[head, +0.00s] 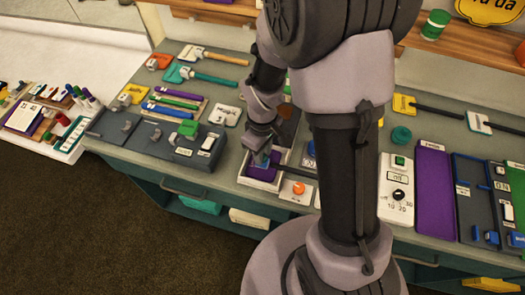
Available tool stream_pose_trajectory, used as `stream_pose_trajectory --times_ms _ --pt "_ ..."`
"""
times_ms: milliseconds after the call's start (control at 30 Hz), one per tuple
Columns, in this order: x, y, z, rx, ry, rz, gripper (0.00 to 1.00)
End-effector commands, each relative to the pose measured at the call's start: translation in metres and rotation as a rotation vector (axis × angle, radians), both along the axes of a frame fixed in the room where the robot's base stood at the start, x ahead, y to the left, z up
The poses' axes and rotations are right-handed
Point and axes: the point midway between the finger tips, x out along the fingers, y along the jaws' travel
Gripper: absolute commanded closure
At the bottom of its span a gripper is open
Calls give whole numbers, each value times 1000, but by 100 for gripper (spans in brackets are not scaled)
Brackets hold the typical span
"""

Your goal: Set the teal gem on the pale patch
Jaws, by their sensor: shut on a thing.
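My gripper (264,148) points down over a pale-rimmed tray with a purple inside, at the middle of the bench. It is shut on a small blue-teal piece, the teal gem (261,159), which shows only partly at the fingertips. I cannot tell whether the gem touches the tray's floor. I cannot pick out the pale patch for certain; my arm hides part of the bench here.
The pale-rimmed tray (249,182) sits near the bench's front edge, beside an orange button (299,188). A dark grey box with a green block (188,129) stands to the left. A round teal piece (401,135) and switch panels lie right of my arm.

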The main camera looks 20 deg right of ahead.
Motion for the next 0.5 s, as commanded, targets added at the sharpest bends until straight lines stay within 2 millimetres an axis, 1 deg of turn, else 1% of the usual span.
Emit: stream_pose_trajectory --times_ms 500 --pt "0 0 -3 0 0 0 97"
